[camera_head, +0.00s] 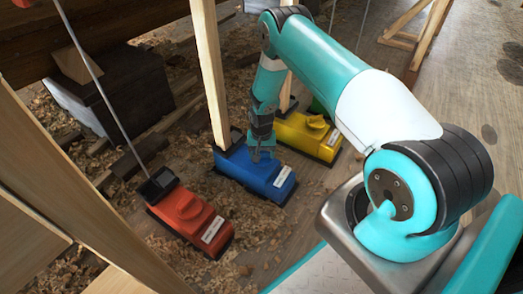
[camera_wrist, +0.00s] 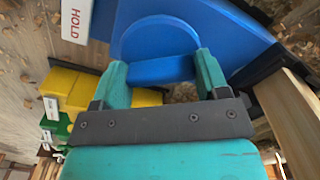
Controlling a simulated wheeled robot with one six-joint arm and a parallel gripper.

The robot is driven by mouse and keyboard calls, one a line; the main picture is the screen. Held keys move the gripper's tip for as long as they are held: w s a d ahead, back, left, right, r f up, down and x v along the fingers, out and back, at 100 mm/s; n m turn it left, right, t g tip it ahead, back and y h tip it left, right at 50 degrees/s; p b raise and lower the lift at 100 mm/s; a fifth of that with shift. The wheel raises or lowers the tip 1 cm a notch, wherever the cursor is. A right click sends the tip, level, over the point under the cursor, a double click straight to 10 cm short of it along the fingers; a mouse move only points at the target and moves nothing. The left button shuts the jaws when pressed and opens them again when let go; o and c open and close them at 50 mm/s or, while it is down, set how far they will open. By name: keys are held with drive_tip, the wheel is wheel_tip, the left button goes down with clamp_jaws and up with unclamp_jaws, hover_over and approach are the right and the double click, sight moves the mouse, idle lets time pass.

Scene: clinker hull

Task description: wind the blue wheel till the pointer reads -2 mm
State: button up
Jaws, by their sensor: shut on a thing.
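The blue unit (camera_head: 252,176) is a low blue box on the shaving-strewn floor, at the foot of a pale wooden post. My gripper (camera_head: 262,150) reaches down to its top. In the wrist view, the round blue wheel (camera_wrist: 155,36) has a raised bar across it, and my gripper (camera_wrist: 162,66) is shut on that bar, one teal finger at each end. I cannot make out a pointer or scale in either view.
A red unit (camera_head: 188,215) stands in front left and a yellow unit (camera_head: 308,133) behind right, with a green one (camera_head: 318,108) partly hidden by my arm. The pale post (camera_head: 211,75) rises close to my gripper. Wood shavings cover the floor.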

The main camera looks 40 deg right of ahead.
drive_tip(key=shift+m, duration=0.5)
drive_tip(key=o, duration=0.9)
drive_tip(key=shift+o, duration=0.2)
wheel_tip(320, 180, up, 17)
drive_tip(key=p, duration=0.8)
drive_tip(key=shift+r, duration=0.2)
